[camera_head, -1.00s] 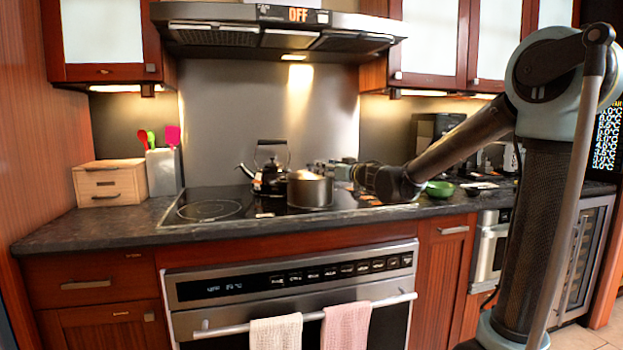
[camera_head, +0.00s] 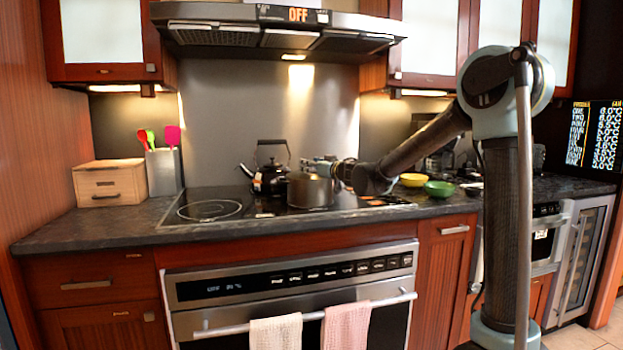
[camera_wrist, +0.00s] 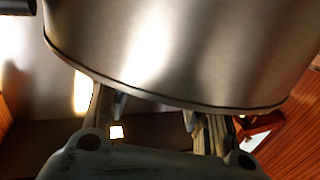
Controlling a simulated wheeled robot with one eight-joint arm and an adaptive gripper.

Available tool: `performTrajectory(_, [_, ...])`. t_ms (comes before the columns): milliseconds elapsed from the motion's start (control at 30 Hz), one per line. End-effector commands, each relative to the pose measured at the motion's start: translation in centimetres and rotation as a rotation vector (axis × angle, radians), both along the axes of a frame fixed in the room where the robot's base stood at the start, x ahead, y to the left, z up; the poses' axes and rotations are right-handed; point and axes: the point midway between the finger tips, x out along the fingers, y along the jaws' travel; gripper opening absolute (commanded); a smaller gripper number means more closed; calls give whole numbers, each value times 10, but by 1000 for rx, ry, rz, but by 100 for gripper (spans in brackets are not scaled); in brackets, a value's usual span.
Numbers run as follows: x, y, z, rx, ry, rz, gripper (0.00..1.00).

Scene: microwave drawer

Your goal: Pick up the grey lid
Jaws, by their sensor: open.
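The grey lid (camera_head: 307,176) sits on a grey metal pot (camera_head: 311,193) on the cooktop, right of the black kettle. My gripper (camera_head: 323,168) is at the upper right of the pot, by the lid, and its tips are hard to make out there. In the wrist view the shiny pot wall (camera_wrist: 180,45) fills the upper part, with a dark seam along its lower edge. My gripper (camera_wrist: 158,122) is open there, its two fingers apart below that edge, with nothing seen between them. The fingertips are partly hidden, so contact with the lid cannot be told.
The kettle (camera_head: 270,178) stands close left of the pot. A yellow bowl (camera_head: 413,180) and a green bowl (camera_head: 439,189) are to the right, near my forearm. The range hood (camera_head: 280,35) hangs above. The left of the cooktop (camera_head: 210,210) is clear.

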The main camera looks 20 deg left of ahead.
Motion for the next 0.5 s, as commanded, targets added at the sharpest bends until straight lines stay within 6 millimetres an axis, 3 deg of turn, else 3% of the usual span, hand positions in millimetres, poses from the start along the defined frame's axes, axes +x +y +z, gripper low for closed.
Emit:
performTrajectory(333, [7, 9, 0, 0, 0, 0, 47])
performTrajectory(500, [7, 9, 0, 0, 0, 0, 9])
